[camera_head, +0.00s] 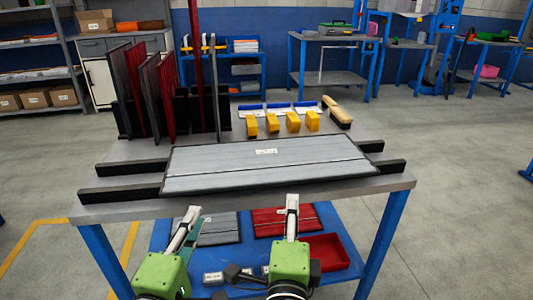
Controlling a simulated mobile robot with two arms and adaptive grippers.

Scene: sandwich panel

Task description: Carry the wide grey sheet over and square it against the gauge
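The wide grey sheet (225,164) lies flat on the workbench, with a white label near its middle and dark edges. It rests across black rails that stick out on its left (122,195) and right (385,168). I cannot tell which part is the gauge. My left gripper (190,214) and my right gripper (292,202) are in front of the bench's front edge, below the sheet in the picture. They appear apart from the sheet. Their finger gaps cannot be made out.
Dark red and grey panels (135,85) stand upright in a rack at the bench's back left. Several yellow blocks (272,123) and a brush (338,113) lie behind the sheet. The blue lower shelf holds a grey panel (219,229), a red panel (283,220) and a red tray (329,251).

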